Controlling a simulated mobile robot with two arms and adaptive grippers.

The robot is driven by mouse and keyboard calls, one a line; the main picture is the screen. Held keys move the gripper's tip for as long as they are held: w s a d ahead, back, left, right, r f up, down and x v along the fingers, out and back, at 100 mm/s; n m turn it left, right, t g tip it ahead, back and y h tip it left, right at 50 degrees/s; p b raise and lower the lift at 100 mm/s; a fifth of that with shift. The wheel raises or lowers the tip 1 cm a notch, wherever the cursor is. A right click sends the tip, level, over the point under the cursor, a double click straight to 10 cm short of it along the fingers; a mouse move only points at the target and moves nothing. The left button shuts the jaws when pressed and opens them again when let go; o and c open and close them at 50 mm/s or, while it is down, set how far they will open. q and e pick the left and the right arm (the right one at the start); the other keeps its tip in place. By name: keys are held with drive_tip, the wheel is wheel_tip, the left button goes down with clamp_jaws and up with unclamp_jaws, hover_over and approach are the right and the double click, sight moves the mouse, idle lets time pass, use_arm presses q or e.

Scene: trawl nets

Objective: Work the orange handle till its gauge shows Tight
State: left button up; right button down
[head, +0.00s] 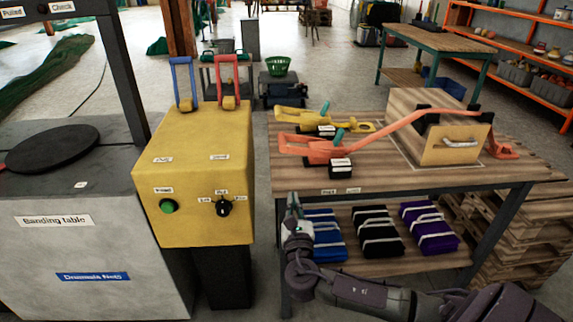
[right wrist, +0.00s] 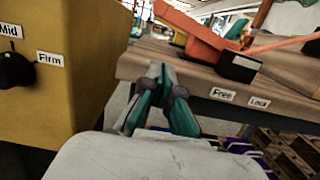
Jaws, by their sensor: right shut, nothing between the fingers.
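An orange tool with a handle (head: 308,147) lies on the wooden table, with a small teal lever (head: 338,138) on top. A long orange strip runs from it to the right, across a wooden box (head: 465,143). The tool also shows at the top of the right wrist view (right wrist: 200,38). A small black block with a white label (head: 341,168) sits at its front; I cannot read the label, and no gauge reading can be made out. My right gripper (head: 292,200) is shut and empty, in front of the table's front left edge and below the tool. My left gripper is not in view.
A yellow tool (head: 300,117) lies behind the orange one. A yellow cabinet (head: 195,205) with a green button, black knob, and blue and red levers stands close left of my right gripper. "Free" and "Lock" labels (right wrist: 222,95) mark the table edge. Strapped bundles (head: 375,233) lie on the lower shelf.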

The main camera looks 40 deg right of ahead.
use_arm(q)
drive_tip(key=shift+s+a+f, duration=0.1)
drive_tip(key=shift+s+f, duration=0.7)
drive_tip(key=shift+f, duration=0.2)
use_arm(e)
drive_tip(key=n, duration=0.1)
drive_tip(key=w+r+n+t, duration=0.1)
drive_tip(key=r+n, duration=0.1)
drive_tip(key=shift+w+d+t, duration=0.25)
drive_tip(key=shift+t, duration=0.15)
drive_tip(key=shift+r, duration=0.1)
drive_tip(key=x, duration=0.8)
drive_tip(key=shift+w+d, duration=0.15)
drive_tip(key=shift+w, duration=0.15)
drive_tip(key=shift+w+d+r+b, duration=0.15)
drive_tip(key=shift+w+d+b, duration=0.15)
drive_tip(key=shift+w, duration=0.25)
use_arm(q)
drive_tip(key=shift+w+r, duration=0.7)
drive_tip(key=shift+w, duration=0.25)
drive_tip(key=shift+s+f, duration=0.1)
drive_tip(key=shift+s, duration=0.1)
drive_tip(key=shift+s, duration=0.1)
